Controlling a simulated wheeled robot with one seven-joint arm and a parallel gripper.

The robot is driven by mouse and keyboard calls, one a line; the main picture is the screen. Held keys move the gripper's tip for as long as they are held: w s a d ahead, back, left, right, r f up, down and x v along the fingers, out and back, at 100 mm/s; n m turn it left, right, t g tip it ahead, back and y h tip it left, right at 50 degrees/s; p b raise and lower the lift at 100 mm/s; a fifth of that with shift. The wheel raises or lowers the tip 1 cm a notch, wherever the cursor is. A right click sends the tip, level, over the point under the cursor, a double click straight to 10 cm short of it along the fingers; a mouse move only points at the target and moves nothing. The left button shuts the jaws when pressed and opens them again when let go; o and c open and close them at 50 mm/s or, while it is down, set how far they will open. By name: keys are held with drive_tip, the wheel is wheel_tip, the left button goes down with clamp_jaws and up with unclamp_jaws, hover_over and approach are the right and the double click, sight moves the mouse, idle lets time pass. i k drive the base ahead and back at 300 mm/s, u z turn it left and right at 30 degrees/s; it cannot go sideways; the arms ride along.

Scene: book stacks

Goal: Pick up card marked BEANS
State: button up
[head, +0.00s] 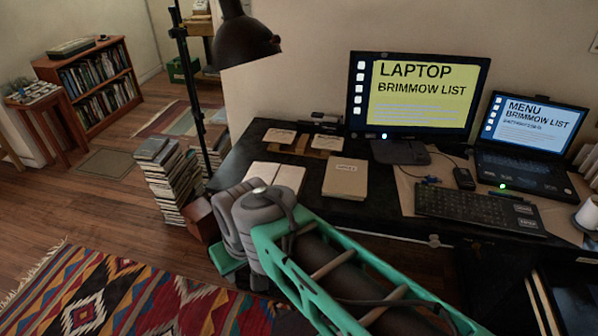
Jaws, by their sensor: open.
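Two small pale cards lie at the back left of the black desk (390,205), one on the left (279,136) and one on the right (326,142), by a brown flat piece (302,146). Their print is too small to read, so I cannot tell whether either says BEANS. A tan booklet (345,179) and a pale open book or pair of sheets (275,176) lie nearer the front. My arm crosses the lower middle, with a joint over the desk's front left edge. My gripper's fingers do not show.
A monitor (418,95), a laptop (527,145), a keyboard (480,208) and a mug (588,212) fill the desk's right side. A black lamp (245,40) hangs at the left. Book stacks (165,185) stand on the floor by the desk. A patterned rug (110,295) covers the front-left floor.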

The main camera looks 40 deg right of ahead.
sight(333, 143)
drive_tip(key=u, duration=0.7)
drive_tip(key=i, duration=2.15)
drive_tip(key=z, duration=2.85)
